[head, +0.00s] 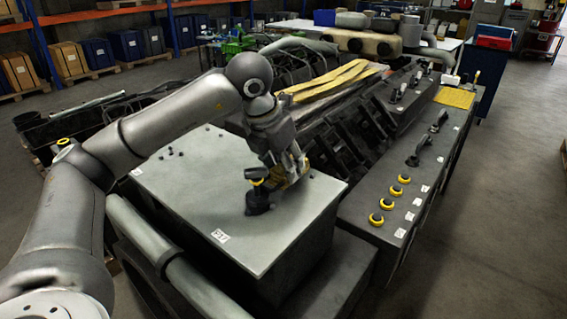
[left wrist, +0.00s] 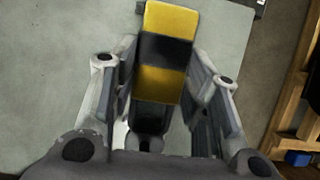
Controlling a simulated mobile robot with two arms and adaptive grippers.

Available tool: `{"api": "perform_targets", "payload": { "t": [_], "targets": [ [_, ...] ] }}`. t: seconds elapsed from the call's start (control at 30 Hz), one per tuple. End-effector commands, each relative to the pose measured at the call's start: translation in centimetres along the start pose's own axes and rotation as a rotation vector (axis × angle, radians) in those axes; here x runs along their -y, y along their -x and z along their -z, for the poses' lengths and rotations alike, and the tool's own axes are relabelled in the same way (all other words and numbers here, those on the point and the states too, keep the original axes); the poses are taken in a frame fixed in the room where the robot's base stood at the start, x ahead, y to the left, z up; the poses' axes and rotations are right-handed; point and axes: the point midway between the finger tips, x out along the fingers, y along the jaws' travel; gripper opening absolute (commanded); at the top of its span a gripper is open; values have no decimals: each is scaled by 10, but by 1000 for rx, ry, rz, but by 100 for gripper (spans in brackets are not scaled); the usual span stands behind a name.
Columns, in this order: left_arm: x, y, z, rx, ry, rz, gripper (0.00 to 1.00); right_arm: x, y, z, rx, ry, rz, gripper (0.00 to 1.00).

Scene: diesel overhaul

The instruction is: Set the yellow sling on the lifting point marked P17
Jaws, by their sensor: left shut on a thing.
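My left gripper (head: 293,178) is low over the pale plate at the near end of the engine. It is shut on the yellow sling (head: 291,183), which shows in the left wrist view as a yellow strip with a black band (left wrist: 172,20) between the fingers. A black lifting post (head: 257,198) with a yellow band stands on the plate just left of the gripper. The sling looks beside the post; whether they touch cannot be told. A white label (head: 220,236) lies at the plate's front edge, too small to read surely. My right gripper is not in view.
The pale plate (head: 190,185) is mostly bare. Several yellow straps (head: 335,80) lie over the engine top behind. A grey bench (head: 350,205) at the right carries several yellow-ringed black knobs (head: 390,190), black handles (head: 425,147) and a yellow mat (head: 454,97).

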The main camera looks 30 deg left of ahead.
Motion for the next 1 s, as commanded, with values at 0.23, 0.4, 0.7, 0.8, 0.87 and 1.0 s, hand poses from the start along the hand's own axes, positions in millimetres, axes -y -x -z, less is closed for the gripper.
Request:
{"api": "perform_targets", "payload": {
  "t": [0.23, 0.4, 0.7, 0.8, 0.87, 1.0],
  "targets": [
    [0, 2, -1, 4, 1, 1, 9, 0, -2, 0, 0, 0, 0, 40],
    [0, 2, -1, 4, 1, 1, 9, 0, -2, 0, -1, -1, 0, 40],
    [0, -1, 0, 4, 1, 1, 9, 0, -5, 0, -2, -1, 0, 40],
    [0, -3, 1, 4, 1, 1, 9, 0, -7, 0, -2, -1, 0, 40],
    [0, -4, 1, 4, 1, 1, 9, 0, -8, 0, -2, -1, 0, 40],
    [0, -6, 2, 4, 1, 0, 9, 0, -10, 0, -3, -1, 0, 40]
  ]
}}
